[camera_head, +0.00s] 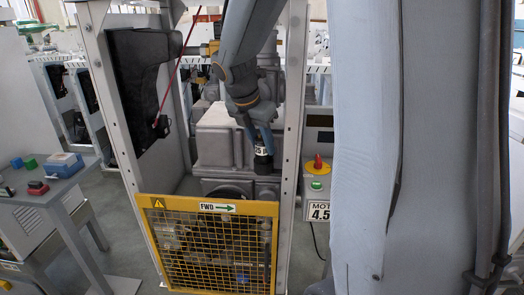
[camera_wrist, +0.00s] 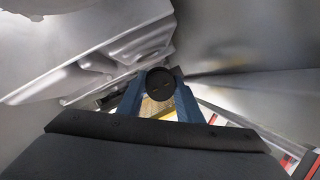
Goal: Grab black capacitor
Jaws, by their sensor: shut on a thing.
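The black capacitor (camera_wrist: 160,84) shows end-on as a round black disc in the wrist view, held between the two blue fingers of my gripper (camera_wrist: 160,100). In the head view the capacitor (camera_head: 262,163) is a small dark cylinder with a white label band, hanging below my gripper (camera_head: 262,138). It is inside the dispenser frame, in front of the grey machine body. My gripper is shut on it. In the head view its fingers are too small to tell apart clearly.
The frame's metal posts (camera_head: 293,130) stand close on both sides. A yellow mesh guard (camera_head: 208,245) marked FWD closes the lower front. A grey machine housing (camera_head: 215,140) is behind. A side table (camera_head: 50,197) with small coloured parts stands left; a red-knobbed switch (camera_head: 318,165) is right.

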